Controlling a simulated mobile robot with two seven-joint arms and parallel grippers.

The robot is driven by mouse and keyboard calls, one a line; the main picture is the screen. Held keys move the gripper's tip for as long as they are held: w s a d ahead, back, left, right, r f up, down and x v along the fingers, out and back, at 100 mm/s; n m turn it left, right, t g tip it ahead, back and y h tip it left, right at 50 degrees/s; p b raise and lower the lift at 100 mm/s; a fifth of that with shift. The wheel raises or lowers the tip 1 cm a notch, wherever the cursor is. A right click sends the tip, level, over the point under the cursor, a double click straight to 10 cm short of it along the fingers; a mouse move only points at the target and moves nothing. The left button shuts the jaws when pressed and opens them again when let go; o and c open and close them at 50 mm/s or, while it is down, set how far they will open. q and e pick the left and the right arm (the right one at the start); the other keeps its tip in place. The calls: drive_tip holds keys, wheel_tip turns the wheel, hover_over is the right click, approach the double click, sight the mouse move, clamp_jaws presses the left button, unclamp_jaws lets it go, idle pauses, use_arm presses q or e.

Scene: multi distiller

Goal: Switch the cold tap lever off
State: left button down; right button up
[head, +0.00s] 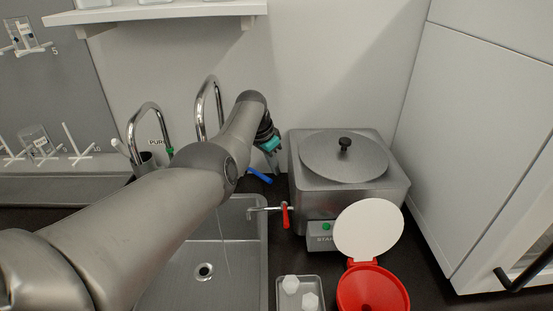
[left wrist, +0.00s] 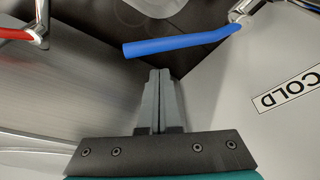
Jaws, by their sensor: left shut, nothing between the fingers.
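The blue cold tap lever (head: 259,175) shows in the head view beside the steel distiller, just left of my left gripper (head: 274,168). In the left wrist view the blue lever (left wrist: 180,43) runs across the upper middle, slightly tilted, from a metal joint at its right end. My left gripper (left wrist: 160,75) is shut and empty, its tips pointing toward the lever with a small gap in the picture. A white COLD label (left wrist: 287,88) is on the grey surface at right. My left arm hides part of the tall tap (head: 211,90). My right gripper is not seen.
The distiller (head: 350,197) has a round lid and a spout with a red lever (head: 286,215). A sink (head: 250,265) lies below my left arm, with a thin water stream in it. A red container (head: 372,290) with a raised white lid stands in front.

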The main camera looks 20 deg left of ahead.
use_arm(q)
drive_tip(key=shift+s+a+r+p, duration=0.1)
drive_tip(key=shift+s+a+p, duration=0.15)
drive_tip(key=shift+s+p, duration=0.3)
drive_tip(key=shift+s+a+r+p, duration=0.1)
drive_tip(key=shift+s+a+p, duration=0.2)
drive_tip(key=shift+s, duration=0.3)
